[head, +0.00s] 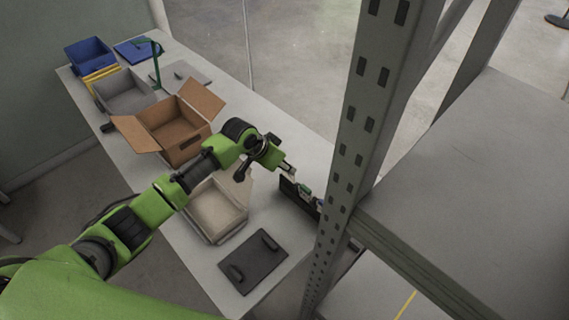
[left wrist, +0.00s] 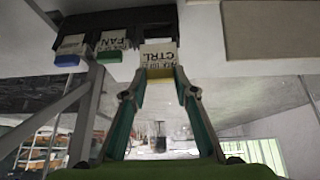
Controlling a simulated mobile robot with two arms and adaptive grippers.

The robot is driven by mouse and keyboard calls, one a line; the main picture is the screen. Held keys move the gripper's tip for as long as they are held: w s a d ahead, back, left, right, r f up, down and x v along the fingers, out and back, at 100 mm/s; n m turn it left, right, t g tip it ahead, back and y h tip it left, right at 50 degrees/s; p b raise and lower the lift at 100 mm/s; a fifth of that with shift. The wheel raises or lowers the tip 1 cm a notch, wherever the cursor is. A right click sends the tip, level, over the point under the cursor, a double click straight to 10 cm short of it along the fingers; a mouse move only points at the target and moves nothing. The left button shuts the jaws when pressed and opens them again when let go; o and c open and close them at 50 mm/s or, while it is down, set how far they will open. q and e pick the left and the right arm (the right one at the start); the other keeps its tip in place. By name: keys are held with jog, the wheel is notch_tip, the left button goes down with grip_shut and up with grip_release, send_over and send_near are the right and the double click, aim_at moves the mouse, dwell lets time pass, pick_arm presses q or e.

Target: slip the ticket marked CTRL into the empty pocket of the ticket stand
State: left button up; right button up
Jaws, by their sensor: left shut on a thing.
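The ticket marked CTRL (left wrist: 158,54) is pale with a yellow end and appears upside down in the left wrist view. My left gripper (left wrist: 160,74) is shut on it, with a finger on each side. The dark ticket stand (left wrist: 120,18) lies just beyond, and the CTRL ticket is in line with its right part there. I cannot tell whether the ticket touches the stand. The stand holds a green-ended ticket marked FAN (left wrist: 112,44) and a blue-ended ticket (left wrist: 70,48). In the head view my left gripper (head: 288,170) is at the stand (head: 296,197), partly hidden by a post.
A grey shelf post (head: 345,165) stands close to the right of the ticket stand. On the table are an open cardboard box (head: 172,140), a pale tray (head: 236,233), a dark plate with handles (head: 252,262), a grey bin (head: 125,98) and a blue bin (head: 90,55).

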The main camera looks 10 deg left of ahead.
aim_at(287, 174)
pick_arm(q)
jog(key=shift+s+f+b, duration=0.1)
jog(key=shift+f+b, duration=0.3)
jog(key=shift+f, duration=0.55)
dwell(0.4)
jog(key=shift+f, duration=0.3)
dwell(0.7)
jog(key=shift+f, duration=0.5)
dwell(0.4)
jog(key=o, duration=1.1)
jog(key=shift+r, duration=0.1)
jog(key=shift+c, duration=0.5)
